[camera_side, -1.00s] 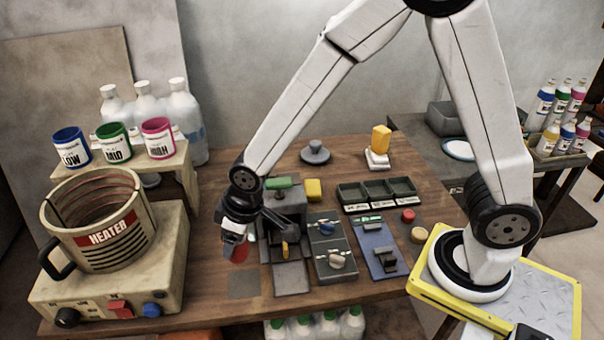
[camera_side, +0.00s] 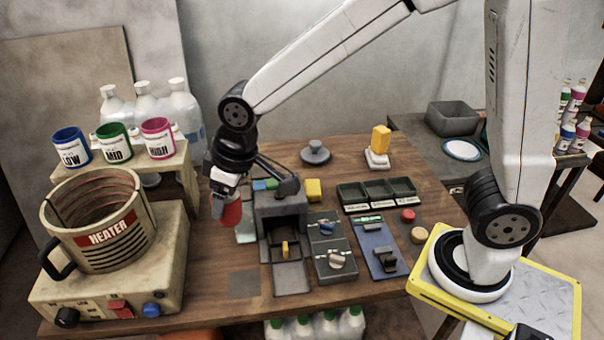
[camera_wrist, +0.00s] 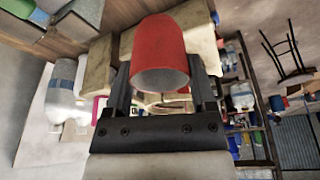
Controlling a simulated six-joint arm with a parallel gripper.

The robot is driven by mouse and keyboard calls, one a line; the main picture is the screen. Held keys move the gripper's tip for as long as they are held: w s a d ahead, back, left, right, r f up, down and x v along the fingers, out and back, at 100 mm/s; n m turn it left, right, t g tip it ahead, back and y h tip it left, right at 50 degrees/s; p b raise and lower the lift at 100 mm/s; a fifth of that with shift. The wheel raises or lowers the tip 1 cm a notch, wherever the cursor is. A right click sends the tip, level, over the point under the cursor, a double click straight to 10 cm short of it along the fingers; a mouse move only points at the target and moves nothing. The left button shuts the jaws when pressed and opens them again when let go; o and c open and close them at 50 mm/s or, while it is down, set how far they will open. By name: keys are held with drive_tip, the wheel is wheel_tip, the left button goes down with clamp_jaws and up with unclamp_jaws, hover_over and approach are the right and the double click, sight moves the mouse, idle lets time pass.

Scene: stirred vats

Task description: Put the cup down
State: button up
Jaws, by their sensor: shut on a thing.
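A red cup (camera_side: 229,213) is held in my gripper (camera_side: 222,192) in the side view, above the wooden table between the heater and the grey machine. In the wrist view the red cup (camera_wrist: 160,52) sits between the two dark fingers of my gripper (camera_wrist: 162,82), its open mouth facing the camera. The fingers are shut on the cup's sides. In the side view the cup hangs a little tilted, and it appears clear of the table, though the exact gap cannot be told.
The heater pot (camera_side: 100,222) stands on a beige base at left, with labelled cups on a shelf (camera_side: 130,163) behind. The grey machine (camera_side: 282,215) stands close right of the gripper. A dark square patch (camera_side: 243,284) lies on bare table in front.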

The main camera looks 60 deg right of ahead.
drive_tip(key=shift+r, duration=0.55)
drive_tip(key=w+d+m+h, duration=0.1)
drive_tip(key=w+d+m, duration=0.4)
drive_tip(key=w+d, duration=0.95)
drive_tip(key=w+d+m+h, duration=0.1)
drive_tip(key=w+d+m, duration=0.1)
drive_tip(key=d, duration=0.7)
drive_tip(key=w+d+m+h, duration=0.1)
drive_tip(key=w+d+m, duration=0.1)
drive_tip(key=d, duration=0.8)
wheel_tip(320, 180, down, 11)
drive_tip(key=shift+s+f, duration=0.15)
drive_tip(key=shift+f, duration=0.05)
drive_tip(key=shift+a+f, duration=0.1)
drive_tip(key=shift+f, duration=4.85)
drive_tip(key=shift+f, duration=0.1)
